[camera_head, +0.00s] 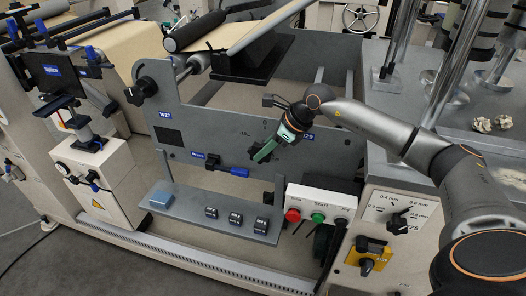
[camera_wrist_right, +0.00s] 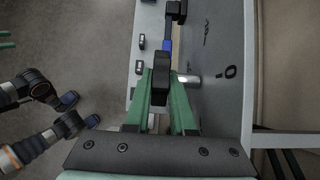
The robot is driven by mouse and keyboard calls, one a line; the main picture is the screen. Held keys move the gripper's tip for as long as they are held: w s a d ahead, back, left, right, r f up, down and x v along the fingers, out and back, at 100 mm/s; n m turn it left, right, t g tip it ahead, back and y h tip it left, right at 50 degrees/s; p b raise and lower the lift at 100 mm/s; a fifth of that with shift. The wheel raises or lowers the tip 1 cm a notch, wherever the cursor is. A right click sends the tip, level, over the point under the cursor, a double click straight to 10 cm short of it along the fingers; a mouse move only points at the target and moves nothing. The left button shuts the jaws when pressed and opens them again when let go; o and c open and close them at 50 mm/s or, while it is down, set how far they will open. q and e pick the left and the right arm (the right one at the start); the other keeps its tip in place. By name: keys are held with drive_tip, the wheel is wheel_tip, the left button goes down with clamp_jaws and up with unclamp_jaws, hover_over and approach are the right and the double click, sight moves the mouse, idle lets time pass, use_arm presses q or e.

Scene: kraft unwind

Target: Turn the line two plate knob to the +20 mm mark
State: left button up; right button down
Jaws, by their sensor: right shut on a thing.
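My right gripper (camera_head: 266,151), with green fingers, reaches in from the right to the grey plate (camera_head: 205,130). In the right wrist view the gripper (camera_wrist_right: 161,98) is shut on the black knob (camera_wrist_right: 160,82), one finger on each side. A silver shaft (camera_wrist_right: 188,79) runs from near the knob to the plate. A "0" (camera_wrist_right: 230,72) and another scale mark (camera_wrist_right: 206,32) are printed on the plate. In the head view the knob is largely hidden by the gripper, and I cannot tell which mark it points to.
A blue-and-black handle (camera_head: 228,170) sticks out left of the gripper. A ledge (camera_head: 185,212) with several small blocks lies below. A paper roll (camera_head: 130,50) is at the upper left.

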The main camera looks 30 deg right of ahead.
drive_tip(key=c, duration=0.8)
unclamp_jaws()
drive_tip(key=shift+o, duration=0.2)
drive_tip(key=v, duration=1.2)
drive_tip(key=shift+r, duration=0.3)
drive_tip(key=shift+s, duration=0.1)
